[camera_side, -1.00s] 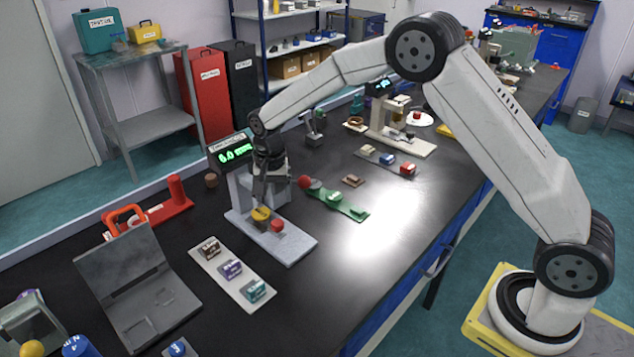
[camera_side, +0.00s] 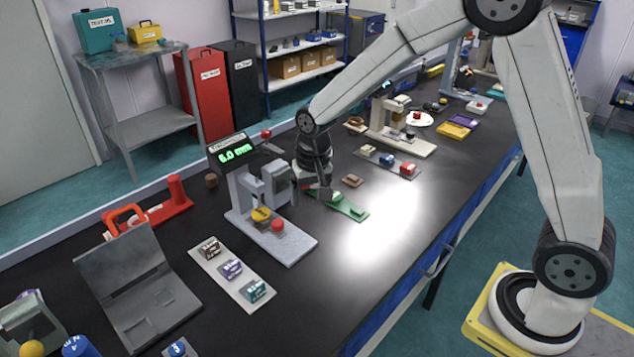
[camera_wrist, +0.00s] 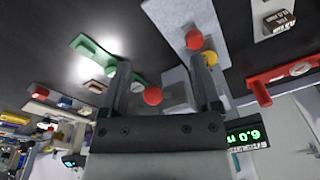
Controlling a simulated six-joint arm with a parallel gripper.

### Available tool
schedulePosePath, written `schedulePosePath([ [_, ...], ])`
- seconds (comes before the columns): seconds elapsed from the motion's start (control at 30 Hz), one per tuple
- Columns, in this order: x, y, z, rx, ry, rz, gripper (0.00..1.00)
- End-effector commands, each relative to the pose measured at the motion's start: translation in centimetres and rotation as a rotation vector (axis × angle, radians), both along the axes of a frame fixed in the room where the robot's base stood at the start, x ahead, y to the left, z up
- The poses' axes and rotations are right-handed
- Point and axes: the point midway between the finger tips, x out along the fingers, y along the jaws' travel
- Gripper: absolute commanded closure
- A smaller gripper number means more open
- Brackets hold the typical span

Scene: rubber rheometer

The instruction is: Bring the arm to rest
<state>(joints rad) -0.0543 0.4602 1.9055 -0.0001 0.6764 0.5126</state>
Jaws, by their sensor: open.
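My wrist hides part of the bench behind.
A white tray of labelled blocks (camera_side: 221,257), a grey open case (camera_side: 124,258) and a red stand (camera_side: 172,214) lie to the left. Another tray of blocks (camera_side: 376,158) and a second instrument (camera_side: 402,146) stand farther back. The bench's right front is clear.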

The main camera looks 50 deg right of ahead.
Motion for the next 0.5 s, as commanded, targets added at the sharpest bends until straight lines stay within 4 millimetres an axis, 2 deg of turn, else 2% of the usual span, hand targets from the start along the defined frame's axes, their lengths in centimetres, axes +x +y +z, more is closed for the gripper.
schedulePosePath([
  [0.2,-5.0,-1.0,0.8,-0.018,-0.044,0.143,0.19],
  [0.5,-12.0,-2.0,0.8,-0.053,-0.100,0.337,0.19],
])
